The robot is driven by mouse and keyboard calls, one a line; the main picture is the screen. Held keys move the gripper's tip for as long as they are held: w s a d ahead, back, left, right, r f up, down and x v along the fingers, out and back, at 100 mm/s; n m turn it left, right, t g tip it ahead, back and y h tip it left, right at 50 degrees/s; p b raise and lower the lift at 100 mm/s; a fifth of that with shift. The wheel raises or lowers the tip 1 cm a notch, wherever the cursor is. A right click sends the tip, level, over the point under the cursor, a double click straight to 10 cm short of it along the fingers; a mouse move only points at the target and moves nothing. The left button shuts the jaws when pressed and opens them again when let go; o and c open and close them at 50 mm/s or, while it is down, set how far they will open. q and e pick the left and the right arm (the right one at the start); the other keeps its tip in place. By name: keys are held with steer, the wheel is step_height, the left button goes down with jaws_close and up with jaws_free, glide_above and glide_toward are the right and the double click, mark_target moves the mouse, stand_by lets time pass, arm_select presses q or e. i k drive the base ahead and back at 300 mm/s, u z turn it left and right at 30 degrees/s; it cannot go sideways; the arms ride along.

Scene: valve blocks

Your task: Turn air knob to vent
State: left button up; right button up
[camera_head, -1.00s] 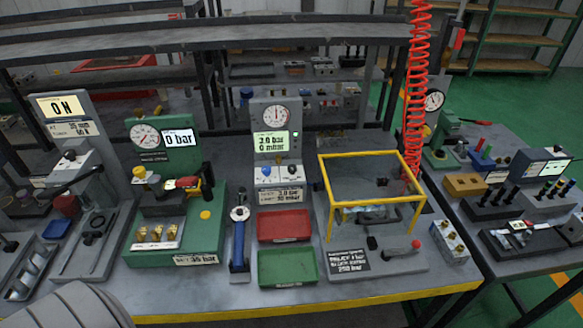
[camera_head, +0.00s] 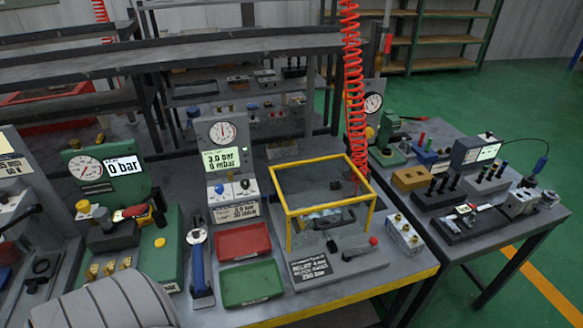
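A grey panel (camera_head: 231,150) with a round gauge (camera_head: 222,132) and a lit display (camera_head: 221,159) reading about 3.0 bar and 0 mbar stands on the table left of the middle. Low on its front are a blue knob (camera_head: 219,189) and a dark knob (camera_head: 245,184). Their labels are too small to read, so I cannot tell which is the air knob or where it points. Neither of my grippers is in view. A grey ribbed part at the lower left seems to be mine.
Below the panel lie a red tray (camera_head: 243,241) and a green tray (camera_head: 251,284). A blue-handled tool (camera_head: 200,265) lies left of them. A yellow-framed guard (camera_head: 322,190) stands to the right, behind a red-tipped lever (camera_head: 361,249). A green gauge station (camera_head: 105,170) is at left.

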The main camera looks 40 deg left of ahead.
mark_target(245, 183)
steer(key=z, duration=0.15)
steer(key=i, duration=0.25)
steer(key=u, duration=0.85)
